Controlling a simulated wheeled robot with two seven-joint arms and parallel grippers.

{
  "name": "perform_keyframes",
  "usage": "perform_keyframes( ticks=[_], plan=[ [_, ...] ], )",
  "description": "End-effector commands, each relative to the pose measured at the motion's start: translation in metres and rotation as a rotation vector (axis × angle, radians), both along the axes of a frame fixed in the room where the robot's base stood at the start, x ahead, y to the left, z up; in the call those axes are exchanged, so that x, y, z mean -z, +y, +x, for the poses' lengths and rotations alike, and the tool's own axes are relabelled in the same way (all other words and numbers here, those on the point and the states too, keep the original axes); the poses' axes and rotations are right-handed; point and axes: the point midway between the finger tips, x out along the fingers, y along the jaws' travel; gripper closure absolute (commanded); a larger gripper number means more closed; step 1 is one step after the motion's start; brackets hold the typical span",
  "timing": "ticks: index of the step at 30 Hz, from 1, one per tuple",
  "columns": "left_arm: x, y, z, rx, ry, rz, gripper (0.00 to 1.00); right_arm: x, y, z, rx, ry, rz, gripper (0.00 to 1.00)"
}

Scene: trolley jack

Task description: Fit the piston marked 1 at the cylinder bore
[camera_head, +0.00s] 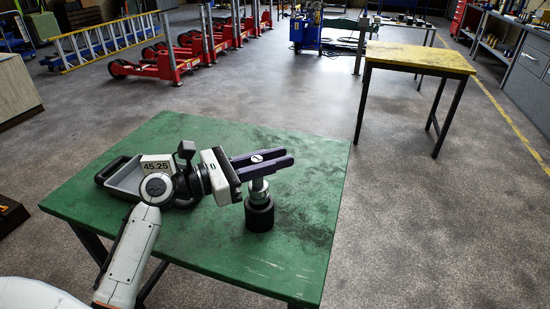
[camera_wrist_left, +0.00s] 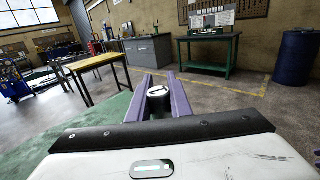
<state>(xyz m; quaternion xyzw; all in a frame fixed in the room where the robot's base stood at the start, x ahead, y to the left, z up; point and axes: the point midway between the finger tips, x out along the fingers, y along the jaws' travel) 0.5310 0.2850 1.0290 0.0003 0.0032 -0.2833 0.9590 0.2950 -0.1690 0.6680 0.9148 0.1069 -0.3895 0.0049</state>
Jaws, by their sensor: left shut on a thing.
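My left gripper (camera_head: 264,163) is over the right half of the green table, its purple fingers shut on the piston (camera_head: 257,158). The piston's round light top with a dark mark shows between the fingers, also in the left wrist view (camera_wrist_left: 157,91). Its metallic lower part (camera_head: 258,186) hangs below the fingers, roughly upright. Directly under it stands the black cylinder (camera_head: 259,214) on the table. The piston's lower end meets the cylinder's top in the picture; I cannot tell whether it is inside the bore, which is hidden.
The green table (camera_head: 300,240) is bare around the cylinder. A yellow-topped table (camera_head: 420,57) stands apart at the back right.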

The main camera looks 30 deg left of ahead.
Motion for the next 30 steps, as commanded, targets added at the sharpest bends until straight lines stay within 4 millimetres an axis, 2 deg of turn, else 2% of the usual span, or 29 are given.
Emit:
perform_keyframes(
  ticks=[16,30],
  plan=[
    [-0.0025,0.0001,0.0002,-0.001,-0.002,-0.001,1.00,-0.0093,-0.0001,-0.0001,0.000,0.000,0.000,0.62],
    [-0.0017,0.0002,0.0003,-0.001,-0.003,-0.001,1.00,-0.0090,-0.0001,-0.0001,0.000,0.000,0.000,0.62]
  ],
)
